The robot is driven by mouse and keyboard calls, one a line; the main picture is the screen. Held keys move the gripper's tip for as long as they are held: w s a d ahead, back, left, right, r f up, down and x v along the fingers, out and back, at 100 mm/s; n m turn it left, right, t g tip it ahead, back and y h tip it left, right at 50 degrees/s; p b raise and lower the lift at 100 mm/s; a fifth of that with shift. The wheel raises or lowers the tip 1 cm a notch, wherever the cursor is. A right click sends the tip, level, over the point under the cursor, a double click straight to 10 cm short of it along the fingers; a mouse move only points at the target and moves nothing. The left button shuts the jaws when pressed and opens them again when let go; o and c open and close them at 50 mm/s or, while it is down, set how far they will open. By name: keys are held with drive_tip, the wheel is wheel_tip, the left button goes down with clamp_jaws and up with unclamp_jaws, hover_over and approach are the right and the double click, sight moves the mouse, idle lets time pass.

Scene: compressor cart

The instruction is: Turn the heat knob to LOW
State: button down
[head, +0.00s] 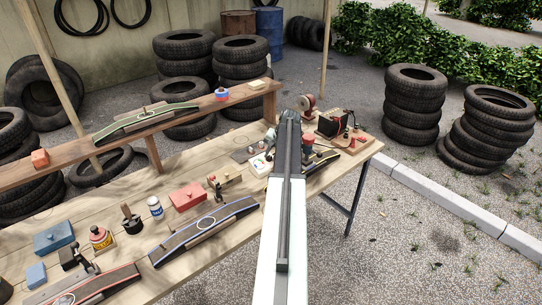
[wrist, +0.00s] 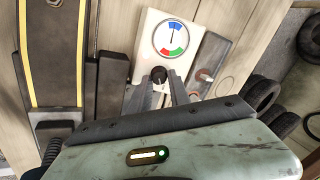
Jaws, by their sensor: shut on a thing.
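The heat knob (wrist: 158,74) is a small dark round knob on the lower part of a white panel (wrist: 146,45) in the wrist view. A round dial (wrist: 171,38) above it has blue, red and green parts, and its needle points about straight up into the blue. My gripper (wrist: 160,79) is shut on the knob, one finger on each side. The knob's own pointer is too small to read, and I see no LOW label. In the head view the white panel (head: 259,166) shows left of my arm, which hides the knob and gripper.
A grey plate with a small post (wrist: 205,75) lies right of the panel. Tyre stacks (head: 413,105) stand beyond.

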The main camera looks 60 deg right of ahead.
drive_tip(key=c, duration=1.3)
unclamp_jaws()
drive_tip(key=shift+o, duration=0.2)
drive_tip(key=p+v, duration=0.7)
drive_tip(key=shift+s+r, duration=0.2)
drive_tip(key=shift+r, duration=0.2)
